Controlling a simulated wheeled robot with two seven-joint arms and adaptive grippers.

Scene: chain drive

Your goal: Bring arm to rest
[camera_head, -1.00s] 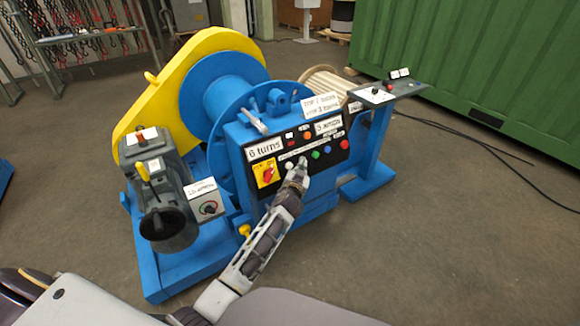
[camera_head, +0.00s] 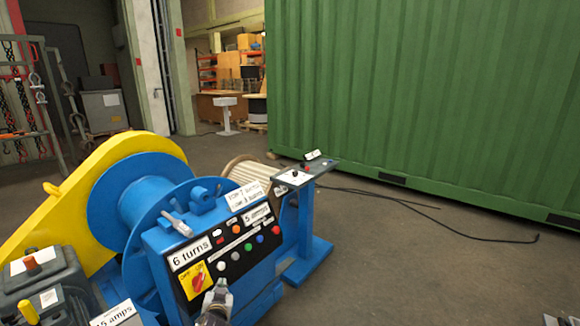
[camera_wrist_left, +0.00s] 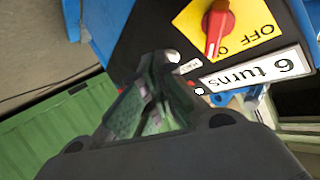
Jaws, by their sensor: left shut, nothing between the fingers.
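My left gripper (camera_head: 218,291) is shut and empty just in front of the lower left of the black control panel (camera_head: 228,255). In the left wrist view its fingers (camera_wrist_left: 160,70) point at the panel near a pale round button (camera_wrist_left: 172,56); I cannot tell whether they touch it. The switch also shows in the left wrist view (camera_wrist_left: 216,27). My right gripper is out of view.
The blue winch drum (camera_head: 140,195) and yellow chain guard (camera_head: 60,205) stand left of the panel. A small blue stand with a grey top (camera_head: 318,171) is at right. A green container (camera_head: 420,90) fills the back right. Black cable (camera_head: 480,237) lies on open floor.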

